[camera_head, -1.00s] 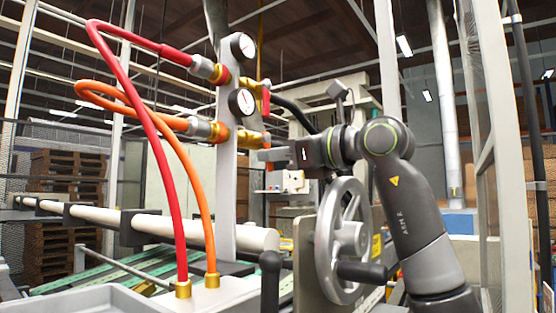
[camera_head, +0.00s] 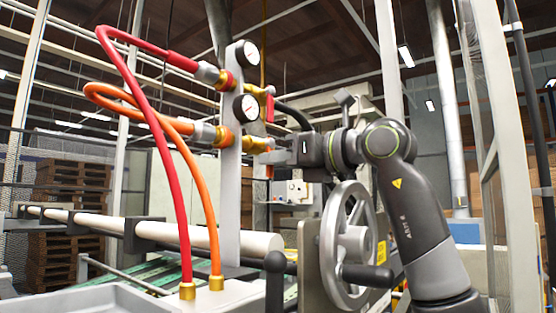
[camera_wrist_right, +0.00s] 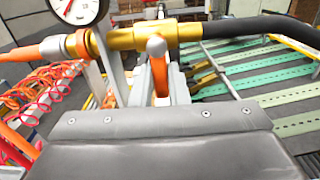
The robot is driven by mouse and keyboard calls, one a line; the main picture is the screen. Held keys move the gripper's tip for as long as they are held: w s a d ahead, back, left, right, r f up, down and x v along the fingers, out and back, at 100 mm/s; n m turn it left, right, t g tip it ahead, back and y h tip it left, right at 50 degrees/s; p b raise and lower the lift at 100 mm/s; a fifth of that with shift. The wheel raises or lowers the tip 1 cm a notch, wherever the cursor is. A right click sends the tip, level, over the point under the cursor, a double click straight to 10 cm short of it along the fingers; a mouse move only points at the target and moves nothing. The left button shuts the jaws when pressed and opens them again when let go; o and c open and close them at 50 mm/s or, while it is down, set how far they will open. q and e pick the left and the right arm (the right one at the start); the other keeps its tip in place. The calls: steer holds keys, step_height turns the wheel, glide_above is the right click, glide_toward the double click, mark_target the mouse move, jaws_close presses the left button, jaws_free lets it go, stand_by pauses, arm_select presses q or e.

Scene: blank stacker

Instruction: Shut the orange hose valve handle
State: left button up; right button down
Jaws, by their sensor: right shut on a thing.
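The orange handle (camera_wrist_right: 159,76) hangs from a pivot under the brass valve body (camera_wrist_right: 165,36) in the right wrist view, across the line of the pipe. My right gripper (camera_head: 272,157) is shut on the handle, just below and right of the lower brass valve (camera_head: 256,144) in the head view. There the fingers hide most of the handle. The orange hose (camera_head: 205,195) joins this valve from the left and also shows in the wrist view (camera_wrist_right: 22,53). My left gripper is not in view.
A red hose (camera_head: 150,110) runs to the upper valve, whose red handle (camera_head: 270,109) is close above my gripper. Two gauges sit on the grey post (camera_head: 230,190). A black hose (camera_wrist_right: 260,28) leaves the valve to the right. A handwheel (camera_head: 335,240) stands below my right arm.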

mark_target(272, 107)
steer(key=c, duration=1.4)
jaws_free()
steer(key=shift+r, duration=0.1)
step_height(272, 107, up, 10)
steer(key=shift+f+p, duration=0.1)
steer(key=shift+p, duration=0.55)
